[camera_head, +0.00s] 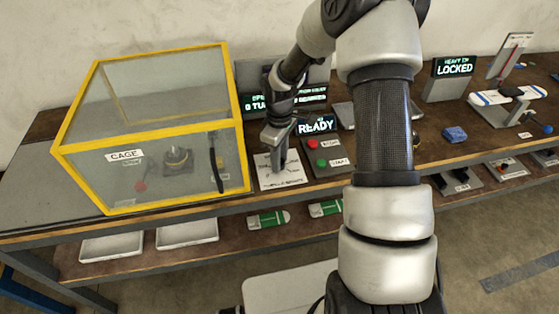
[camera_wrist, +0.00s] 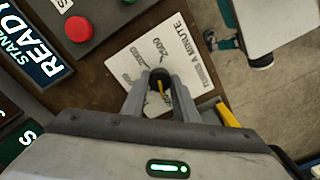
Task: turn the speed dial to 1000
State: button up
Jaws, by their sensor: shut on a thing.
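The speed dial (camera_wrist: 160,84) is a dark round knob with a yellow pointer mark. It sits on a white scale plate (camera_wrist: 183,45) printed "TURNS A MINUTE", with 2000 and 2500 legible near the knob and other figures partly hidden. My gripper (camera_wrist: 160,92) is shut on the dial, one finger on each side of it. In the head view my gripper (camera_head: 276,150) points down at the white plate (camera_head: 266,180), between the cage and the button box. The dial itself is hidden there behind my gripper.
A yellow-framed clear cage (camera_head: 150,130) stands close on the left. On the right is a box with a red button (camera_head: 311,143) and a green button (camera_head: 321,162), under a READY display (camera_head: 317,125). A LOCKED display (camera_head: 455,66) stands farther right.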

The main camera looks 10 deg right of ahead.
jog(key=m+b, duration=0.1)
jog(key=m, duration=0.3)
jog(key=shift+b, duration=0.3)
jog(key=shift+m+b, duration=0.55)
jog(key=shift+m, duration=1.55)
jog(key=o, duration=1.1)
jog(key=shift+c, duration=0.2)
notch_tip(320, 180, up, 18)
jog(key=p, duration=0.1)
jog(key=shift+f, duration=0.25)
